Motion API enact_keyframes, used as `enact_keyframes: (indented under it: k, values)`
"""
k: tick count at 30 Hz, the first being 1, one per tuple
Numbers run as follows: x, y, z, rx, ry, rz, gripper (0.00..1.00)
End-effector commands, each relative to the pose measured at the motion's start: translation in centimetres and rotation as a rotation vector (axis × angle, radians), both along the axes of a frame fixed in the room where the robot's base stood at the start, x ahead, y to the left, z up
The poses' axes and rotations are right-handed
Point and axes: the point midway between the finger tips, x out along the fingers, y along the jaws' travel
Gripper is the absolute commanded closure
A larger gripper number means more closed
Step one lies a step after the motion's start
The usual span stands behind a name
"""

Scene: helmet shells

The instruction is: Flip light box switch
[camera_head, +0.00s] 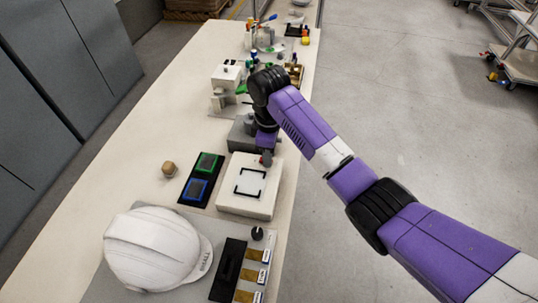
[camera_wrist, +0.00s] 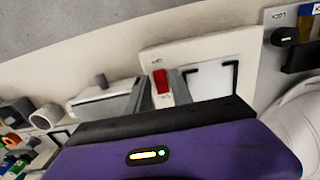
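The light box (camera_head: 228,203) is a white flat box with black corner marks on top, in the middle of the bench in the head view. It also shows in the wrist view (camera_wrist: 215,52). Its red switch (camera_wrist: 161,81) sits near the box's edge, between labels too small to read. My gripper (camera_wrist: 158,82) is open, with a grey finger on either side of the red switch as seen in the wrist view. I cannot tell whether the fingers touch it. In the head view my gripper (camera_head: 266,158) is at the far edge of the box, partly hidden by my arm.
A white helmet shell (camera_head: 150,248) lies at the near left. A black tray with green and blue squares (camera_head: 200,178) and a small brown block (camera_head: 169,169) are left of the box. A black knob (camera_head: 257,233) is in front. Grey and white equipment (camera_head: 226,90) stands beyond.

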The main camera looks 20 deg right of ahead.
Motion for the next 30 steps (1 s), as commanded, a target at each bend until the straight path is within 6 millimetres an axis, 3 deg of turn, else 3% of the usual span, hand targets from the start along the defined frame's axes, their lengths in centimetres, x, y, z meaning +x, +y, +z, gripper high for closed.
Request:
enact_keyframes:
  k: [11, 15, 16, 30]
  values:
    - [0.02, -0.02, -0.77, 0.0, -0.001, 0.0, 0.73]
    - [0.03, -0.01, -0.76, 0.0, -0.001, 0.0, 0.98]
    - [0.03, -0.01, -0.76, 0.0, -0.001, -0.001, 1.0]
    - [0.42, 0.61, -0.52, -0.124, 0.089, 0.003, 1.0]
